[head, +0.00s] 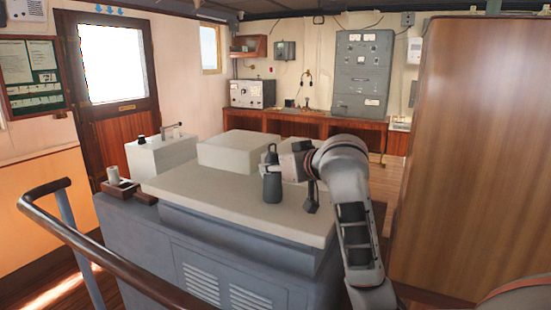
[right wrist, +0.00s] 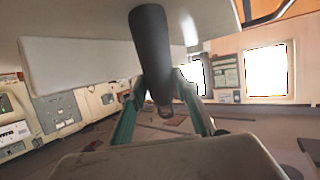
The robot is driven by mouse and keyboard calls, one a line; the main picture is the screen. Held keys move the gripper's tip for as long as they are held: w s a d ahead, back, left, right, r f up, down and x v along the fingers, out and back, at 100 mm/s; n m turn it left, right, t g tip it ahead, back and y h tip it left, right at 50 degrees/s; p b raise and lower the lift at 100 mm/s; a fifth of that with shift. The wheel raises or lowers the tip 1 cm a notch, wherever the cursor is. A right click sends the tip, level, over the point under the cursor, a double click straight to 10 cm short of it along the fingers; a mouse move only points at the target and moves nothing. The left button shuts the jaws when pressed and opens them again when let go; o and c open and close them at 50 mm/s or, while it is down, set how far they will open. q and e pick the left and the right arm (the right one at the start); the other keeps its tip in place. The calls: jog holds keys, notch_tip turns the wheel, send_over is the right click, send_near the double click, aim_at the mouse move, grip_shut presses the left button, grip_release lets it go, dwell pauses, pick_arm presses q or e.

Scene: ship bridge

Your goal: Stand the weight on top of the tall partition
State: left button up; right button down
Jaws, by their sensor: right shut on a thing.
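The weight (head: 272,187) is a dark grey bottle shape with a narrow neck and a loop on top. It is upright over the pale console top, and I cannot tell whether its base touches. My right gripper (head: 267,169) is shut around its upper part from the right. In the right wrist view the weight (right wrist: 151,50) shows between the fingers of the right gripper (right wrist: 160,90), its loop towards the camera. A tall brown wooden partition (head: 465,150) stands on the right, well apart from the weight. My left gripper is not in view.
The grey console (head: 195,197) carries white blocks (head: 240,150) behind the weight and a small black fitting (head: 311,198) to its right. A handrail (head: 110,262) curves along the front left. A wooden bench (head: 310,121) with equipment lines the back wall.

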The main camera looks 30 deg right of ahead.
jog(key=shift+r, duration=0.15)
jog(key=c, duration=1.5)
grip_release()
jog(key=shift+s+a, duration=0.1)
